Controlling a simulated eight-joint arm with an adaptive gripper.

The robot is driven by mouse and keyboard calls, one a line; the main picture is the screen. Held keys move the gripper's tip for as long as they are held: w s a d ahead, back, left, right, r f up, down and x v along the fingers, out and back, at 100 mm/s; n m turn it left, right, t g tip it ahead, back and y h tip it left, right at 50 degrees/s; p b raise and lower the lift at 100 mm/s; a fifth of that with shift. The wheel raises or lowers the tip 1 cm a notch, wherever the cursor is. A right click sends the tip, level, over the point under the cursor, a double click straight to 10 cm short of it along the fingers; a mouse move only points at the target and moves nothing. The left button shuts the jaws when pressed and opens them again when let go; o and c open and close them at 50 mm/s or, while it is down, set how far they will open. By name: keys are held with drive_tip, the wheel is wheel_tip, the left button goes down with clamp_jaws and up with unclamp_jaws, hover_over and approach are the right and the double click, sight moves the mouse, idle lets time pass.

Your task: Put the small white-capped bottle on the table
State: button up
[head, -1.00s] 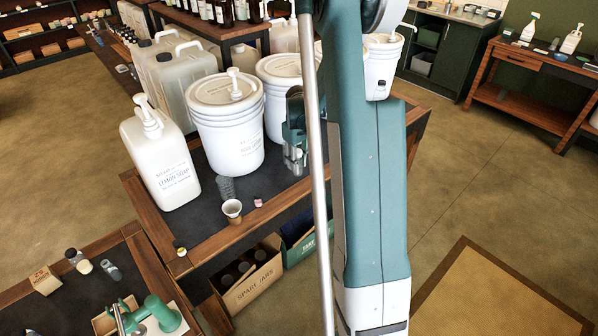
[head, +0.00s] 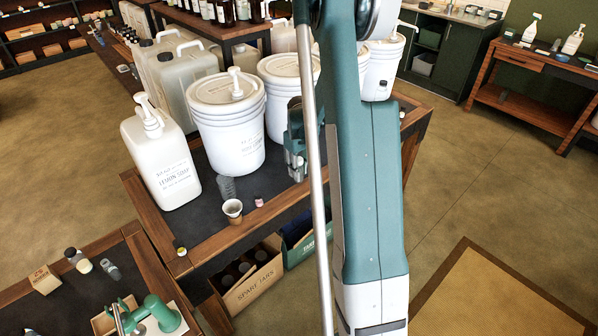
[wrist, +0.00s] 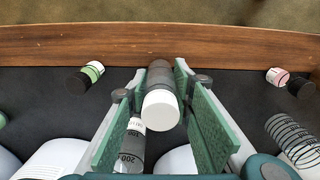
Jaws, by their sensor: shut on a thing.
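The small white-capped bottle (wrist: 161,108) is between the green finger pads of my gripper (wrist: 160,88) in the wrist view. Its white cap faces the camera and its dark body reaches away toward the table's wooden edge. My gripper is shut on it. I cannot tell whether the bottle's base touches the table. A clear graduated container (wrist: 131,147) shows behind the left pad.
A white bucket (head: 228,135) and a soap jug (head: 162,165) stand left of my gripper. A green-white capped jar (wrist: 90,76) lies left in the wrist view.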

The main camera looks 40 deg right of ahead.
drive_tip(key=shift+f, duration=0.1)
drive_tip(key=o, duration=0.4)
drive_tip(key=shift+c, duration=0.2)
drive_tip(key=o, duration=0.5)
drive_tip(key=shift+c, duration=0.2)
wheel_tip(320, 180, up, 12)
drive_tip(key=shift+r+p, duration=0.15)
drive_tip(key=shift+p, duration=0.75)
